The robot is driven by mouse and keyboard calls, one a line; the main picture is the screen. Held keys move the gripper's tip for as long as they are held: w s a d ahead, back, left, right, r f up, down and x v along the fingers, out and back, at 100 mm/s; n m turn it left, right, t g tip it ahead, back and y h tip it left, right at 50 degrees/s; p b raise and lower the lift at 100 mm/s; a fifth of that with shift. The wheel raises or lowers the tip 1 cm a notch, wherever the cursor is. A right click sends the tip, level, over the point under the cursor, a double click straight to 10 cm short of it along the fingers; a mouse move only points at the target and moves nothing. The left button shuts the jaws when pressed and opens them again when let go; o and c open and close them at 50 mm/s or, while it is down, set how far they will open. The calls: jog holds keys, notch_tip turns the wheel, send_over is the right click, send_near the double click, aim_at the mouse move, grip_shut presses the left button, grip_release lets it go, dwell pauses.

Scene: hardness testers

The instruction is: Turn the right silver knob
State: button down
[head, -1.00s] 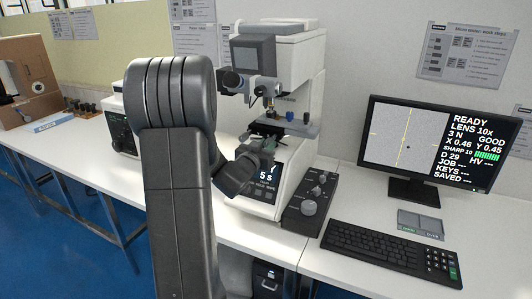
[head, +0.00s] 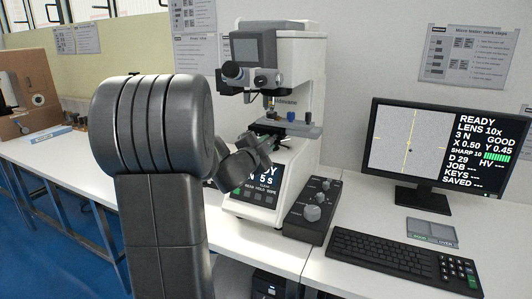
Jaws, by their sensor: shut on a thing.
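The hardness tester (head: 300,62) is a white machine with a dark stage (head: 268,129) under its lens. My gripper (head: 268,140) reaches in from the left to the front of the stage, its fingers small and dark in the head view. It is shut at the right silver knob, which the fingers and wrist hide. The monitor (head: 438,140) shows READY, LENS 10x, X 0.50, Y 0.45 and GOOD, with yellow cross lines over a grey picture.
A black control box (head: 301,228) with several grey knobs stands right of the tester's base. A keyboard (head: 398,262) and a small grey panel (head: 432,232) lie below the monitor. The white table (head: 60,150) is mostly clear at left.

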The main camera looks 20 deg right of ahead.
jog(key=m+b, duration=0.5)
jog(key=m, duration=0.4)
jog(key=shift+m, duration=0.4)
dwell(0.4)
jog(key=c, duration=1.2)
grip_release()
jog(key=shift+c, duration=0.2)
jog(key=v, duration=1.4)
jog(key=shift+w+d, duration=0.1)
jog(key=shift+w, duration=0.05)
